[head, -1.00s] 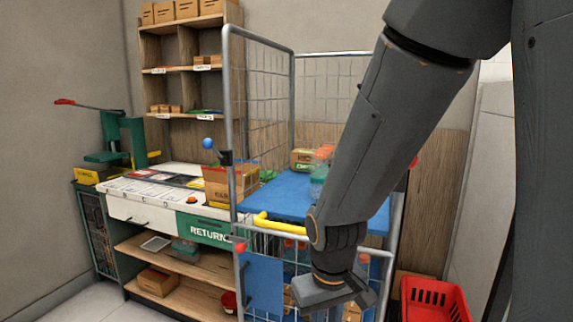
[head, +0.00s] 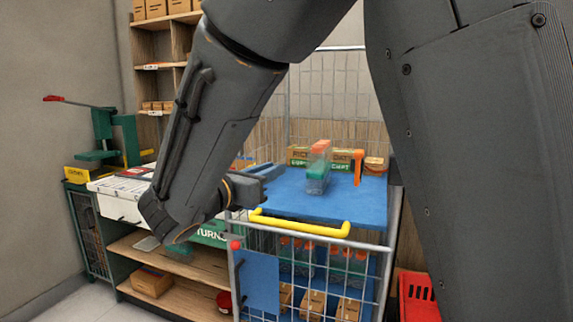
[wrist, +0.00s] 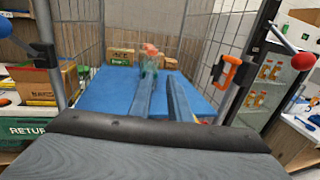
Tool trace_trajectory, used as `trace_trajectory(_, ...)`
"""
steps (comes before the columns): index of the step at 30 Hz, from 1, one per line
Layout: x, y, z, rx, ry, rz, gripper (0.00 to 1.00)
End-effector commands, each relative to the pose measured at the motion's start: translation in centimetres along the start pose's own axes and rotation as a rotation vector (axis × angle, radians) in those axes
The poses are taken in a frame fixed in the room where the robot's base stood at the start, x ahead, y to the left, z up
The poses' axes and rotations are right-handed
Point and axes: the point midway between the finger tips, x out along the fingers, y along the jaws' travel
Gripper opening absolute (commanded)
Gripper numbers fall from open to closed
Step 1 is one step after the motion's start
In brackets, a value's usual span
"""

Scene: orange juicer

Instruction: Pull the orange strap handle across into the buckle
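The orange strap handle (wrist: 229,73) is on a dark fitting at the right front post of the wire cage in the wrist view. An orange piece, which looks like the same handle (head: 358,166), shows at the right of the blue shelf in the head view. A dark fitting that may be the buckle (wrist: 42,56) is on the left post in the wrist view. My arm seems to hide it in the head view. My gripper (wrist: 162,84) is open and empty, its fingers apart over the blue shelf. It also shows in the head view (head: 274,171), left of the handle.
The blue shelf (head: 300,197) carries a green-and-orange bottle-like item (head: 317,168) and boxes at the back. A yellow bar (head: 300,223) crosses its front. A red ball on a rod (wrist: 302,61) sticks out at the right. A red basket (head: 418,297) stands at lower right.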

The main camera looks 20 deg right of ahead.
Motion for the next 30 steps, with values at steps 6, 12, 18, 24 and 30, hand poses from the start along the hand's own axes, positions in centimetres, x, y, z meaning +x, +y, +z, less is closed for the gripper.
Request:
trace_trajectory(6,2.5,0.1,0.4,-0.005,-0.009,0.002,0.17)
trace_trajectory(12,5.5,0.1,0.4,-0.004,-0.008,0.001,0.17)
trace_trajectory(18,7.3,0.2,0.3,-0.002,-0.007,0.004,0.17)
trace_trajectory(24,7.6,0.2,0.2,-0.001,-0.007,0.004,0.17)
trace_trajectory(30,7.6,0.2,0.2,-0.002,-0.007,0.004,0.04)
